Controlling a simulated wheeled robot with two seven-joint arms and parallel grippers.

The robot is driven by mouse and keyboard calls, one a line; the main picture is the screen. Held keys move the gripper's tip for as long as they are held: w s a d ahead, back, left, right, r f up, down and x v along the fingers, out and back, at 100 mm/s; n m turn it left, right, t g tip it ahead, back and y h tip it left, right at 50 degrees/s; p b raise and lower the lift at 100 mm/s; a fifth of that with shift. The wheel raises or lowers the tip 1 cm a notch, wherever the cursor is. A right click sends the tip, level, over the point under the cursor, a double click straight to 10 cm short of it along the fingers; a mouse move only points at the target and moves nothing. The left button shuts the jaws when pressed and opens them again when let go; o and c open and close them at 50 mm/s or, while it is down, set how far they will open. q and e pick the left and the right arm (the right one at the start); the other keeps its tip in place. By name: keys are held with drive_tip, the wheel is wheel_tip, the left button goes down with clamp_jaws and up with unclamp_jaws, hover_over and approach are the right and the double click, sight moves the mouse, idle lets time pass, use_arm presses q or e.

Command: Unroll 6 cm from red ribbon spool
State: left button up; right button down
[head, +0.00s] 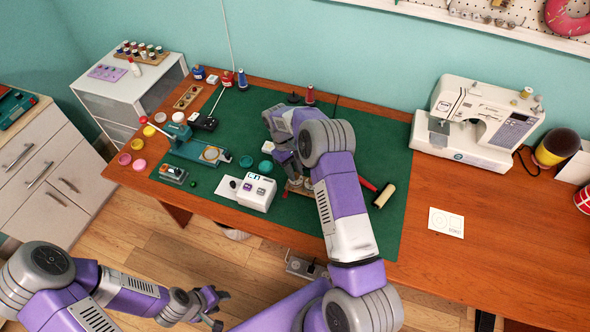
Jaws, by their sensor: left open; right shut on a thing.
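My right gripper (292,176) points down over the green mat, partly hidden by my own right arm. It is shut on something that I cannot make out. A small wooden piece (301,190) with pale discs and a bit of red lie just under it. No red ribbon spool can be told for sure. My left gripper (217,312) is open and empty, low in front of the table, over the floor.
The green cutting mat (390,225) lies on the wooden table (480,255). A sewing machine (480,120) is at the right. The table's front right is mostly clear.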

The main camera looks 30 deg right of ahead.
drive_tip(key=n, duration=0.2)
drive_tip(key=n+t+h, duration=0.1)
drive_tip(key=n, duration=0.2)
drive_tip(key=n+h, duration=0.1)
drive_tip(key=n, duration=0.1)
drive_tip(key=shift+s+a+t+p, duration=0.15)
drive_tip(key=shift+a+t+p, duration=0.15)
drive_tip(key=shift+p, duration=0.1)
drive_tip(key=n+t+h, duration=0.1)
drive_tip(key=n, duration=0.3)
drive_tip(key=shift+s, duration=0.1)
drive_tip(key=shift+s+n+t+p, duration=0.1)
drive_tip(key=shift+n+t+p, duration=0.35)
drive_tip(key=shift+n, duration=1.15)
drive_tip(key=shift+n+t, duration=0.25)
drive_tip(key=shift+n, duration=0.05)
drive_tip(key=shift+h, duration=0.3)
drive_tip(key=c, duration=0.9)
unclamp_jaws()
drive_tip(key=p+v, duration=0.1)
drive_tip(key=v, duration=0.6)
drive_tip(key=shift+a+r, duration=0.15)
drive_tip(key=shift+r, duration=0.15)
